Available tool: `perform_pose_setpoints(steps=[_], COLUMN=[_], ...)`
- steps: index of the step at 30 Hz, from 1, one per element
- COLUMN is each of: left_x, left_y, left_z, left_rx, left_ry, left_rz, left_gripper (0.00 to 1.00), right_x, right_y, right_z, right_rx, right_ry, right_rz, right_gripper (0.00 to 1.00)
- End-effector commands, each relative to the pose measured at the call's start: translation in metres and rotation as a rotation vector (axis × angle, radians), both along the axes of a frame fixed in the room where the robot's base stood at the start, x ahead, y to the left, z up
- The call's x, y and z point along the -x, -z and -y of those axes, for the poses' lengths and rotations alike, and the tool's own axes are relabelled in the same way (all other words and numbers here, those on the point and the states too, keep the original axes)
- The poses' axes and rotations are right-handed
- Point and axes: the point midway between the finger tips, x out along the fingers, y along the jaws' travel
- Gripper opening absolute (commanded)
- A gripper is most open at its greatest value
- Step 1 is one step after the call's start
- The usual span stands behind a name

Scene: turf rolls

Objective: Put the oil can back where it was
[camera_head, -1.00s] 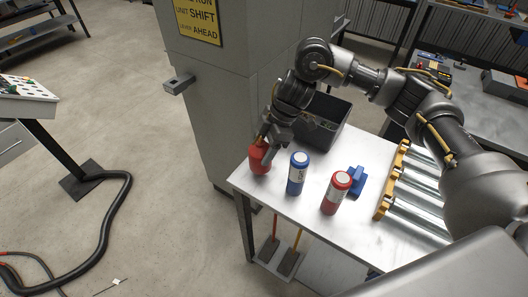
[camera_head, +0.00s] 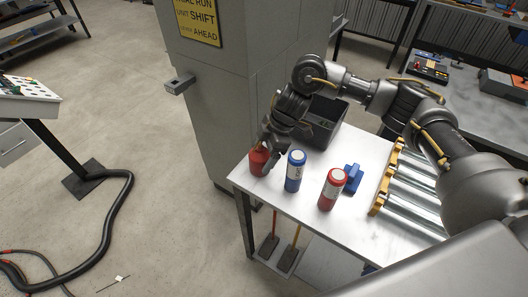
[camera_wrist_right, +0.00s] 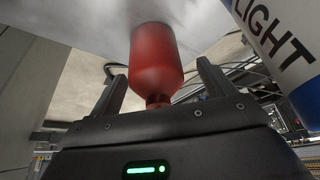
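The oil can (camera_head: 258,162) is a red bottle with a narrow neck. It stands near the left corner of the metal table (camera_head: 222,240), and its top is partly hidden by my right gripper (camera_head: 268,146). In the right wrist view the oil can (camera_wrist_right: 157,62) lies between two spread fingers, its neck towards the palm, with a gap on each side. My right gripper is open around it. My left gripper is out of view.
A blue can (camera_head: 295,172) stands close to the right of the oil can. A red can (camera_head: 332,190), a blue block (camera_head: 352,180) and metal rollers with a yellow edge (camera_head: 384,185) are further right. A dark bin (camera_head: 325,118) and grey cabinet (camera_head: 213,110) are behind.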

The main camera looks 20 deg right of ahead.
Motion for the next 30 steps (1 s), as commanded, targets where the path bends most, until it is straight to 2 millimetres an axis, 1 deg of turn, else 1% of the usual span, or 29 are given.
perform_pose_setpoints(steps=[5,8,11,18,21,25,30], left_x=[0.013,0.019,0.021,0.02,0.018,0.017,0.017], left_y=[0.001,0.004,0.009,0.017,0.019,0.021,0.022], left_z=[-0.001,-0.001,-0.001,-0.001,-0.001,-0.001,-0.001], left_rx=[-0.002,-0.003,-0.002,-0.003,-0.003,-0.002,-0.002], left_ry=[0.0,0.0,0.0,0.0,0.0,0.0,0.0], left_rz=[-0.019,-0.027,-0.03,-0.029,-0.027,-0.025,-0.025], left_gripper=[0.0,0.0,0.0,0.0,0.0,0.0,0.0], right_x=[0.0,-0.001,0.0,0.0,0.001,0.002,0.002], right_y=[-0.001,-0.007,-0.02,-0.069,-0.086,-0.101,-0.11], right_z=[0.001,0.003,0.009,0.03,0.037,0.043,0.047], right_rx=[0.0,-0.001,-0.001,0.001,0.0,0.0,-0.001], right_ry=[0.0,0.0,0.0,0.002,0.0,0.001,0.0], right_rz=[0.001,0.003,0.005,0.008,0.006,0.004,0.001], right_gripper=[0.82,0.82,0.82,0.82,0.82,0.82,0.82])
